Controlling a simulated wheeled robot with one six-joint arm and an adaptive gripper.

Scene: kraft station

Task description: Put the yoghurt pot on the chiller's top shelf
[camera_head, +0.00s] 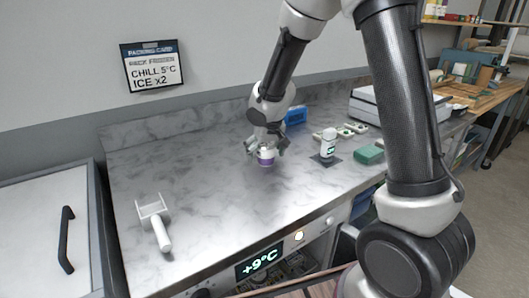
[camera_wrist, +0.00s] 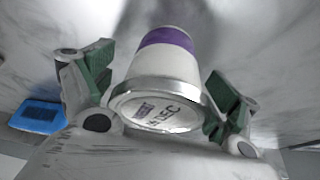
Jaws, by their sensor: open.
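The yoghurt pot (camera_head: 266,158), white with a purple band, stands on the marble counter. In the wrist view the pot (camera_wrist: 165,68) shows its silver-rimmed lid with a printed date ending in DEC. My gripper (camera_head: 266,148) is down over the pot, open, with one green-padded finger on each side. In the wrist view a gap shows between the pot and each finger of the gripper (camera_wrist: 160,90). A unit under the counter's front edge, which looks like the chiller, has a +9°C display (camera_head: 259,262). Its shelves are mostly out of view.
A white scoop (camera_head: 156,222) lies at the counter's left. A white bottle (camera_head: 328,145) on a dark mat, a green block (camera_head: 369,154) and a blue box (camera_head: 296,116) are to the right. A white lid or door with a black handle (camera_head: 66,240) is at far left.

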